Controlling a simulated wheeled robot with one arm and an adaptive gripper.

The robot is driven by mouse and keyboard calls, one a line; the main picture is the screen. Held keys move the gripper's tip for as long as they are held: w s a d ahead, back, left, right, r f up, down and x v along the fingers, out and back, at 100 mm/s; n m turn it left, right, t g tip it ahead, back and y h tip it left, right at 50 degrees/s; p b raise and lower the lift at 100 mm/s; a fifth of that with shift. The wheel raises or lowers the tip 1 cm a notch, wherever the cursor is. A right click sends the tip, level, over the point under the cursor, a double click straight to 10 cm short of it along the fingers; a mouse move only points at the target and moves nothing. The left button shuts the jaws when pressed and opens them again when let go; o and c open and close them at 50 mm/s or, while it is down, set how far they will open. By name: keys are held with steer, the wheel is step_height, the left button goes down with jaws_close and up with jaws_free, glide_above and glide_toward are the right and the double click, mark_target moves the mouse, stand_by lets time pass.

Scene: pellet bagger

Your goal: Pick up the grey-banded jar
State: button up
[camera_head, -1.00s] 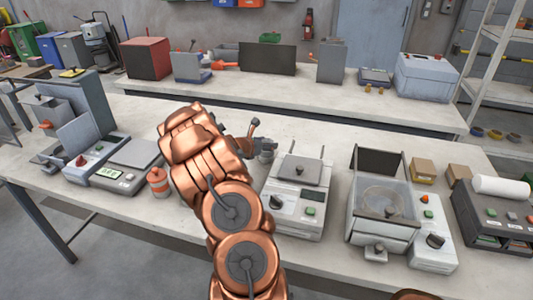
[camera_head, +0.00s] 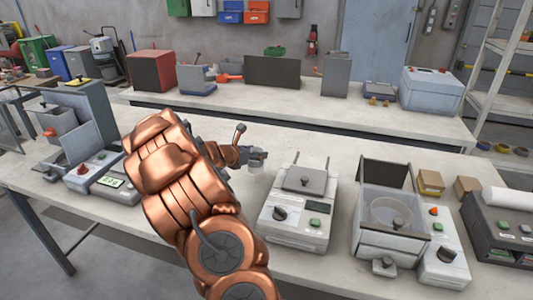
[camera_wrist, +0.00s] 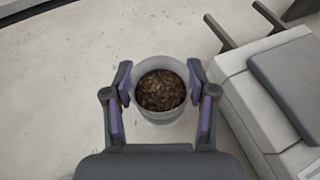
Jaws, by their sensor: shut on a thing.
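A round, pale grey jar (camera_wrist: 158,114) filled with brown pellets sits between the fingers of my gripper (camera_wrist: 160,86) in the wrist view. The gripper is shut on it, one finger on each side of the rim. I look down into the open top, so a grey band cannot be made out. In the head view my gripper (camera_head: 258,154) is small, just left of a white lidded machine (camera_head: 299,205). A bit of the pale jar (camera_head: 257,167) shows below the fingers. Whether the jar is touching the table cannot be told.
The white machine stands close to the right of the jar, with two dark prongs (camera_wrist: 215,28) in the wrist view. A sieve-like machine (camera_head: 390,215) and small cardboard boxes (camera_head: 430,182) stand farther right. A scale (camera_head: 115,182) is left of my arm.

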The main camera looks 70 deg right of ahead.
steer(key=w+a+b, duration=0.1)
steer(key=w+a, duration=0.2)
steer(key=a, duration=0.4)
steer(key=shift+w+a+r, duration=0.3)
steer(key=shift+a+r, duration=0.1)
steer(key=shift+r, duration=0.05)
